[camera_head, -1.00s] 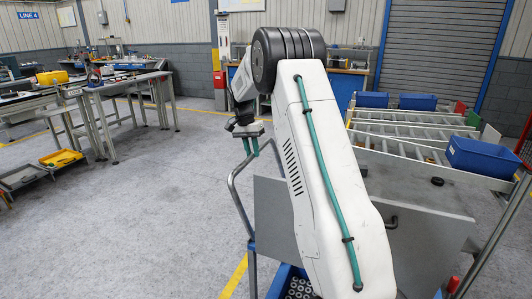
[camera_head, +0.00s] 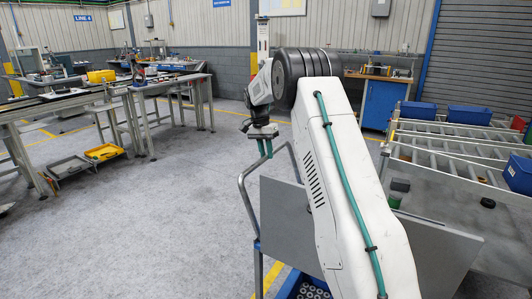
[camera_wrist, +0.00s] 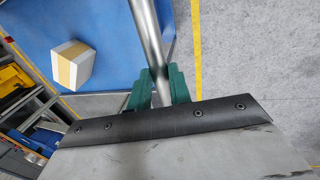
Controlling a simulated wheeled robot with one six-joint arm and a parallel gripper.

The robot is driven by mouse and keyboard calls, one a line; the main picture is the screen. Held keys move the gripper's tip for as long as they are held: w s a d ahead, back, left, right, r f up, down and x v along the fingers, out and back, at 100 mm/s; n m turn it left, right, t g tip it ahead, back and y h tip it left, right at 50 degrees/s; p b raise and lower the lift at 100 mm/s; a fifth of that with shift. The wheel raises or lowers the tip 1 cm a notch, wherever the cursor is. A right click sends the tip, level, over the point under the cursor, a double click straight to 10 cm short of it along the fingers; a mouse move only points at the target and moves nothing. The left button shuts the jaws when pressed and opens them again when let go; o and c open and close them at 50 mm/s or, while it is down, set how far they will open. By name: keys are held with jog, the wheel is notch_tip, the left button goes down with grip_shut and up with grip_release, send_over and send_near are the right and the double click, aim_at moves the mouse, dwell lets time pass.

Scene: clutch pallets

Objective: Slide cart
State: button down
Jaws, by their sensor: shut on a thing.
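The cart has a bent grey tube handle (camera_head: 248,208), a grey panel (camera_head: 283,222) and a blue lower part (camera_head: 288,287) with ring-shaped parts in it. My gripper (camera_head: 265,152) is at the top of the handle, with green fingers pointing down. In the wrist view, the green fingers (camera_wrist: 159,86) are shut around the metal tube (camera_wrist: 147,35). A blue surface (camera_wrist: 105,20) lies below the tube there. My arm hides much of the cart in the head view.
A roller conveyor (camera_head: 445,155) with blue bins stands on the right. Workbenches (camera_head: 150,98) stand on the left, with yellow and grey trays (camera_head: 104,152) on the floor. A white box with a yellow band (camera_wrist: 72,66) shows in the wrist view. Open grey floor (camera_head: 150,220) lies left of the cart.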

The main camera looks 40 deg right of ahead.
jog(key=c, duration=1.3)
grip_release()
jog(key=shift+s+d, duration=0.1)
jog(key=shift+r, duration=0.1)
notch_tip(320, 180, up, 8)
jog(key=w, duration=0.1)
jog(key=shift+w+a+f, duration=0.2)
jog(key=shift+a, duration=0.05)
